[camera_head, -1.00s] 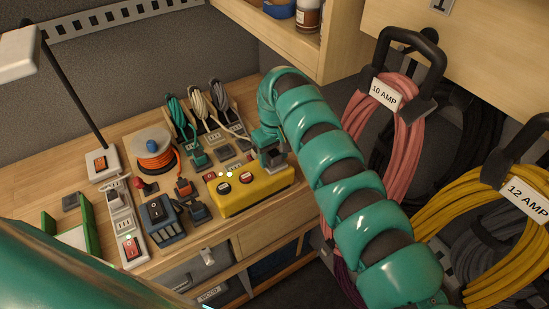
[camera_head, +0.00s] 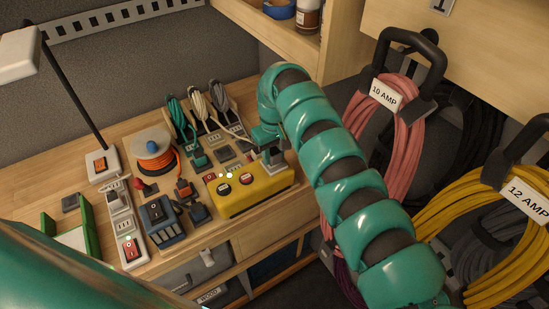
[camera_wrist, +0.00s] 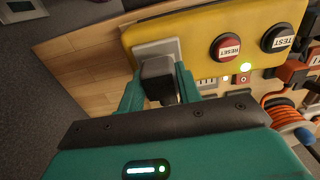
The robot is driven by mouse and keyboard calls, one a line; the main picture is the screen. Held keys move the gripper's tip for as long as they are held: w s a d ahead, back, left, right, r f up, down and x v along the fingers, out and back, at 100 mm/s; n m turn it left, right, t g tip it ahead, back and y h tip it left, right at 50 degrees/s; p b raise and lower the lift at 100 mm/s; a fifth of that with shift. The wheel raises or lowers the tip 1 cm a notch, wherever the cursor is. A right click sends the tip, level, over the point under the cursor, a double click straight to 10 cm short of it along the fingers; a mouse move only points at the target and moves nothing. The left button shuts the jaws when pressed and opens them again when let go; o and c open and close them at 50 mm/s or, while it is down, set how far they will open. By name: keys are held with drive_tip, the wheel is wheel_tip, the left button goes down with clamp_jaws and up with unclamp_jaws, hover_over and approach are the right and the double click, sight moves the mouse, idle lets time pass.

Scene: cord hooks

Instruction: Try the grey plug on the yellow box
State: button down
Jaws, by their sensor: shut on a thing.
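The yellow box (camera_head: 250,195) sits near the front edge of the bench. In the wrist view, the yellow box (camera_wrist: 195,35) shows red RESET and dark TEST buttons, with a lit green light beside them. My gripper (camera_wrist: 158,78) has its teal fingers closed on either side of the dark grey plug (camera_wrist: 158,72). The plug stands against the pale socket plate (camera_wrist: 157,48) on the box; its prongs are hidden, so I cannot tell how deep it sits. In the head view, my gripper (camera_head: 266,137) is at the box's right end, partly hidden by my wrist.
Left of the box are a blue unit (camera_head: 160,218), a power strip (camera_head: 125,225) and an orange cord reel (camera_head: 155,152). Green, white and grey cords hang on hooks (camera_head: 205,100) behind. Coiled pink (camera_head: 400,125) and yellow (camera_head: 455,215) cords hang at right.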

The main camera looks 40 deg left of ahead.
sight(274, 151)
drive_tip(key=shift+r, duration=2.4)
